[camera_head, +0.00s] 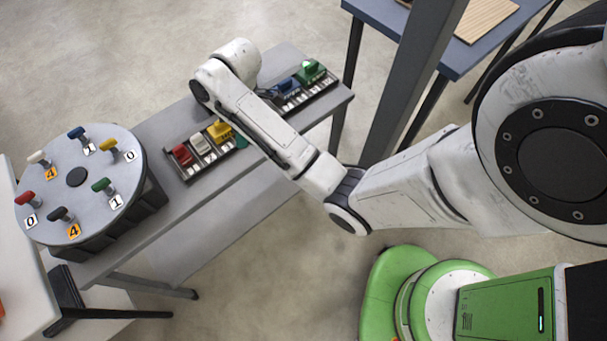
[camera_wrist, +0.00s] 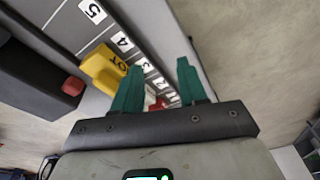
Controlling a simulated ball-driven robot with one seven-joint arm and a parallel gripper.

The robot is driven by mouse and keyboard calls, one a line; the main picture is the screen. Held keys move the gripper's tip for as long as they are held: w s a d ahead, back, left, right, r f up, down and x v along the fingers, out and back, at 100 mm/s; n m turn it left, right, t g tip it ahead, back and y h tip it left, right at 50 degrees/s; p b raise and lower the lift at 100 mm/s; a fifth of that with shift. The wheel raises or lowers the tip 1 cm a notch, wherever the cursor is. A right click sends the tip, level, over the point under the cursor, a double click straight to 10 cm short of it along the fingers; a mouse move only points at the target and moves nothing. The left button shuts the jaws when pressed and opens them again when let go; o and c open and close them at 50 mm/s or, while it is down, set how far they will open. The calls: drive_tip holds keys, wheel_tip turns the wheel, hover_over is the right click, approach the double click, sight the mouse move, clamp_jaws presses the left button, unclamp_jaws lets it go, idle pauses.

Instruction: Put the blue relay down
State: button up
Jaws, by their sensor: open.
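The blue relay (camera_head: 287,85) sits on the far part of the labelled rail (camera_head: 312,92) in the head view, just left of the green relay (camera_head: 312,70). It does not show in the wrist view. My gripper (camera_wrist: 158,85) is open, with two teal fingers spread apart and nothing held between them. In the head view my arm hides most of it; a bit of teal (camera_head: 241,142) shows beside the yellow relay. My gripper is apart from the blue relay, over the nearer section of the rail.
The yellow relay (camera_head: 219,130), white relay (camera_head: 201,144) and red relay (camera_head: 182,155) stand in the nearer rail section. The yellow one (camera_wrist: 103,70) is close beside one finger. A round dial with coloured knobs (camera_head: 76,178) stands at the bench's left end.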

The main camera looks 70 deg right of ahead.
drive_tip(key=s+a+f+m, duration=0.4)
drive_tip(key=s+a, duration=0.6)
drive_tip(key=a, duration=0.1)
drive_tip(key=s+r+m+h, duration=0.1)
drive_tip(key=s+m, duration=0.3)
drive_tip(key=s, duration=0.6)
drive_tip(key=shift+s+a+g, duration=0.3)
drive_tip(key=shift+s+a, duration=0.05)
drive_tip(key=shift+a, duration=0.1)
